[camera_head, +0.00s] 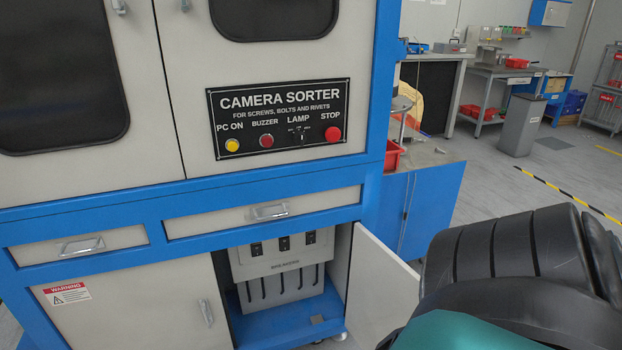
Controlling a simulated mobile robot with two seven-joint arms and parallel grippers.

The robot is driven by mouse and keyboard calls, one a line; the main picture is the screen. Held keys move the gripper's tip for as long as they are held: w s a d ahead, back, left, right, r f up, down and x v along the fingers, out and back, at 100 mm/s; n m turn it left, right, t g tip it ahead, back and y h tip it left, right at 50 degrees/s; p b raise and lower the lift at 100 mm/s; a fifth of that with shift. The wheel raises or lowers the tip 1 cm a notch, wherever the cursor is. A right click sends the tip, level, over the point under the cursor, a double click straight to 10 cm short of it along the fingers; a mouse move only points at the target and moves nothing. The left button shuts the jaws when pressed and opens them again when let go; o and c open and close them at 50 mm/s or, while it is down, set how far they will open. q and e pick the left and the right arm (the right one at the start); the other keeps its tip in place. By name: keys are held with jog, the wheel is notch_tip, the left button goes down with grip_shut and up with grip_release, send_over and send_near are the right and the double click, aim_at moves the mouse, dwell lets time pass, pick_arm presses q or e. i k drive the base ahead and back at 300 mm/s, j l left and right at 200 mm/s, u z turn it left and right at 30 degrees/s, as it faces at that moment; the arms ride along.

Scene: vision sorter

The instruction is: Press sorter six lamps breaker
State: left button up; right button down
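The camera sorter (190,198) is a grey cabinet with blue framing that fills the left and middle. Its black control panel (312,93) carries a yellow PC ON button (232,145), a red BUZZER button (266,140), a LAMP switch (301,138) and a red STOP button (333,134). Below, the right lower door (380,290) stands open. Inside is a grey breaker box (284,267) with three black breakers: left (257,248), middle (284,243) and right (310,237). Their lever positions are too small to tell. Neither gripper shows.
My arm, black and teal, covers the lower right. The open door stands between it and the breaker box. A drawer handle (270,212) juts out above the opening. A blue side cabinet (433,205) stands behind the door. Grey floor (490,185) is clear at right.

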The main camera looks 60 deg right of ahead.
aim_at(285, 244)
jog(key=i+l+z, duration=0.1)
jog(key=i+z, duration=0.6)
jog(key=i+j+z, duration=0.15)
jog(key=i+z, duration=0.2)
jog(key=i+j+z, duration=0.1)
jog(key=i+z, duration=0.25)
jog(key=i, duration=0.15)
